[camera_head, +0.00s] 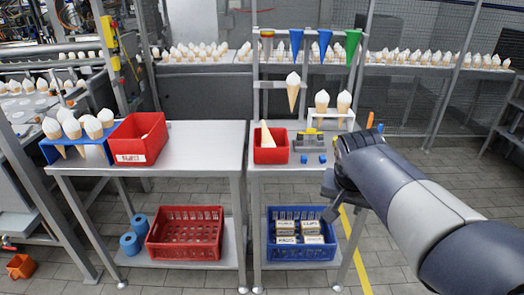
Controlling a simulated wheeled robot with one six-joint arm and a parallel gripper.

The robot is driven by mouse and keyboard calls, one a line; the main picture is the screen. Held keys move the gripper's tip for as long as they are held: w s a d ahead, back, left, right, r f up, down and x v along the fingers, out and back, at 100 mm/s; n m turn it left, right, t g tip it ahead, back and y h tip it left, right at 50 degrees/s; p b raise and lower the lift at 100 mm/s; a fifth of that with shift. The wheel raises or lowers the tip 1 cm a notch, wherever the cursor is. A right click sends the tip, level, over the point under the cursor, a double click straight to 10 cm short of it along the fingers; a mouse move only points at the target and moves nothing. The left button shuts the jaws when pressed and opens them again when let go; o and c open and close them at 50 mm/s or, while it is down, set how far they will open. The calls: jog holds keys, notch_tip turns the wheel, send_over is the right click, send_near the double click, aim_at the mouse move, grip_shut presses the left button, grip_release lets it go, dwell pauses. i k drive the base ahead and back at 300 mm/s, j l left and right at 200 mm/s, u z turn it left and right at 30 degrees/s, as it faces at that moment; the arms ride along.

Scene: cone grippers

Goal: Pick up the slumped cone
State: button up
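A pale cone (267,136) leans tilted inside the small red bin (270,154) on the right-hand table. It looks like the slumped cone, though its lower part is hidden by the bin wall. Two upright filled cones (322,101) stand in a white rack to its right, and another cone (293,90) sits above in the frame. My gripper (374,122) is at the right, beyond the end of my arm and to the right of the bin. My wrist hides most of it, so its opening is unclear. I see nothing held in it.
A grey device with blue feet (308,144) stands just right of the small bin. A larger red bin (138,140) and a blue rack (75,150) with several cones are on the left table. Coloured cone shapes (325,45) hang overhead. The left table's right half is clear.

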aim_at(267, 139)
jog(key=i+u, duration=0.15)
jog(key=u, duration=0.2)
jog(key=i+l+u, duration=0.15)
jog(key=u, duration=0.25)
jog(key=i+l+u, duration=0.15)
jog(key=u, duration=0.2)
jog(key=i+l, duration=0.2)
jog(key=l, duration=0.15)
jog(key=i+l+u, duration=0.15)
jog(key=l, duration=0.2)
jog(key=i+l, duration=0.25)
jog(key=i+l+u, duration=0.15)
jog(key=l, duration=0.3)
